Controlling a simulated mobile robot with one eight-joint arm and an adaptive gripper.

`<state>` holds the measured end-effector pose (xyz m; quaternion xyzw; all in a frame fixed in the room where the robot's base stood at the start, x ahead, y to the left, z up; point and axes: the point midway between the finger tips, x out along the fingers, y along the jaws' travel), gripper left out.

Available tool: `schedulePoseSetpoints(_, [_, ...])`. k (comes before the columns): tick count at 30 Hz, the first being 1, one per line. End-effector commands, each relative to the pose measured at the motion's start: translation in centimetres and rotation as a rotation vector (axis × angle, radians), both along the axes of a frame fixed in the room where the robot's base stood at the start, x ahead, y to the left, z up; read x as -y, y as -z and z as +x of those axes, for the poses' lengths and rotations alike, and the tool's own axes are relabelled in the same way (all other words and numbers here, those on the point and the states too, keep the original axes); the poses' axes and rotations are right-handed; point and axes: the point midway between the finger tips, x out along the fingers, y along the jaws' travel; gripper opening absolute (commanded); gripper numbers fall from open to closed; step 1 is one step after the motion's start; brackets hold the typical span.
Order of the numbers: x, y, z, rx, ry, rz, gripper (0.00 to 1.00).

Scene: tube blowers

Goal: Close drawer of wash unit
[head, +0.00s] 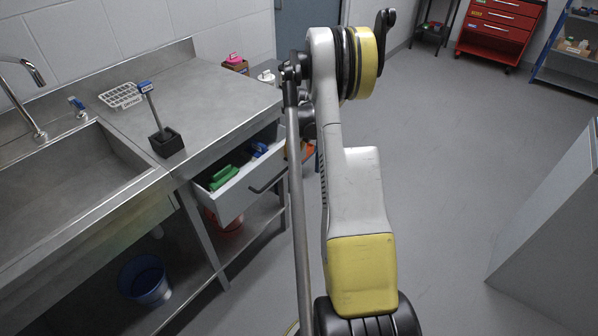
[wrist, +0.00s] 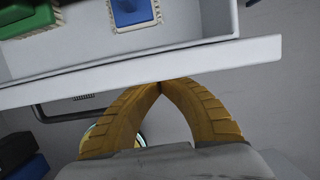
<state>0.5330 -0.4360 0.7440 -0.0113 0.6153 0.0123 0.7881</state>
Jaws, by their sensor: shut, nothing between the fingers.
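The drawer (head: 226,199) of the steel wash unit (head: 207,109) stands pulled out below the worktop, with a green brush and a blue brush inside. Its dark handle (head: 268,181) is on the front panel. In the wrist view the drawer's white front edge (wrist: 60,88) crosses the picture. My gripper (wrist: 160,84) is shut and empty, its yellow fingertips together right at the drawer front; I cannot tell whether they touch it. In the head view my arm hides the gripper and part of the drawer's right side.
A sink (head: 70,185) with a tap is at the left. A brush in a black holder (head: 166,142) stands on the worktop. A blue bucket (head: 144,279) is on the lower shelf. A grey block (head: 550,230) stands at the right. The floor between is clear.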

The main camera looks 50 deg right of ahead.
Motion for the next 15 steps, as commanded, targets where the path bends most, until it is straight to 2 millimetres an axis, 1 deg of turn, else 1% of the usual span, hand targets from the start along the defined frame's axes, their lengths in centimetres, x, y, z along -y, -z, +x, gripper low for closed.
schedulePoseSetpoints(1, [0.1,0.0,1.5,0.0,-0.004,0.001,0.0])
schedulePoseSetpoints(6, [0.1,0.0,5.6,0.0,-0.004,0.002,0.0])
schedulePoseSetpoints(9, [0.0,0.0,7.6,0.0,-0.004,0.001,0.0])
schedulePoseSetpoints(15, [0.0,0.0,10.4,0.0,-0.003,0.0,0.0])
